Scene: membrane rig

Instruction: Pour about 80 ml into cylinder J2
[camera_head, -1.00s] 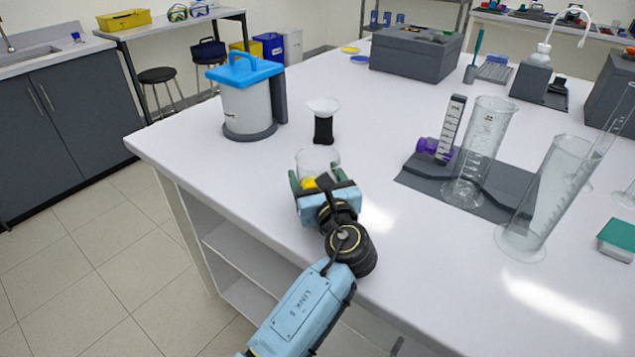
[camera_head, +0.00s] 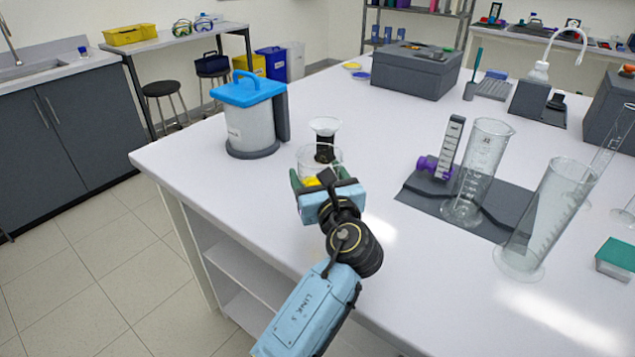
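My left gripper (camera_head: 325,185) is in the middle of the head view, its two green fingers on either side of a clear glass beaker (camera_head: 322,157) with yellow at its base. The beaker looks upright; I cannot tell how much liquid it holds. A tall glass measuring cylinder (camera_head: 484,155) stands on a dark grey mat (camera_head: 418,190). A second tall cylinder (camera_head: 545,220) stands in front to its right, and another slender one (camera_head: 612,135) is at the far right. All are well right of the gripper. My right gripper is not in view.
A dark vessel with a flared glass top (camera_head: 325,140) is just behind the beaker. A blue-lidded container (camera_head: 250,120) stands left of it. The table (camera_head: 400,265) is clear in front.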

